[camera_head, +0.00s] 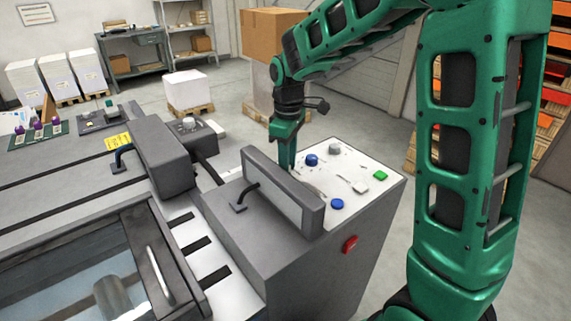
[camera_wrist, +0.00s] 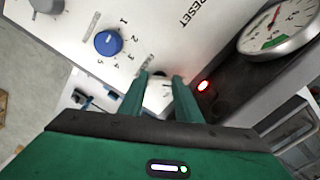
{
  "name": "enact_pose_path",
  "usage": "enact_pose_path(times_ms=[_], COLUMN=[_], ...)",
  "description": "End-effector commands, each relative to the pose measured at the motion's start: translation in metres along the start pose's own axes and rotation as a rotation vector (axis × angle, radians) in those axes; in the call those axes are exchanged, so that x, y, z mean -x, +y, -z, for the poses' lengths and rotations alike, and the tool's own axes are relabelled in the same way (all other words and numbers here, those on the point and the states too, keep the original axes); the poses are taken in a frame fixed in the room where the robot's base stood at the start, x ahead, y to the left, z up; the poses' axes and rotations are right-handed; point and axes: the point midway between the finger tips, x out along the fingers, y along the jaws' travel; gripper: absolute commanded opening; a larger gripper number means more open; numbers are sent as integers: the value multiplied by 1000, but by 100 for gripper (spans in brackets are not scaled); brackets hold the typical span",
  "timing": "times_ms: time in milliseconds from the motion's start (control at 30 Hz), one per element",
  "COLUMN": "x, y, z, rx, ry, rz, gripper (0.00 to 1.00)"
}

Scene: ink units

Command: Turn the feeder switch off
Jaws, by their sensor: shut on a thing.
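My gripper (camera_head: 287,165) is at the back left edge of the white control panel (camera_head: 312,178), pointing down. In the wrist view, my gripper's two green fingers (camera_wrist: 160,82) close on a small dark switch (camera_wrist: 160,74) on the panel. Only its dark top shows between the fingertips. I take it for the feeder switch, but the small print beside it is too blurred to read. A red light (camera_wrist: 203,85) glows just right of the fingers. In the head view the switch is hidden by my gripper, and its on or off position cannot be told.
A blue knob (camera_wrist: 108,43) with numbers around it is close left of the fingers; a gauge (camera_wrist: 279,27) is to the right. The panel also holds a grey knob (camera_head: 335,149), a green button (camera_head: 380,175) and a second blue knob (camera_head: 337,204). A raised grey cover (camera_head: 283,190) stands in front.

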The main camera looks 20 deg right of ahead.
Motion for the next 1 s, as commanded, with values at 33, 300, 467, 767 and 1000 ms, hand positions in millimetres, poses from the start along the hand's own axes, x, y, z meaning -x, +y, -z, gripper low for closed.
enact_pose_path(times_ms=[33, 300, 467, 767, 1000], x=[1, 1, 1, 1, 6], y=[2, 3, 3, 2, 2], z=[-1, -1, -1, 0, 0], rx=[3, 17, 17, 18, 20], ry=[1, 1, 1, 1, 2], rz=[-3, -4, -4, -3, -3], gripper=[8, 8, 8, 49, 49])
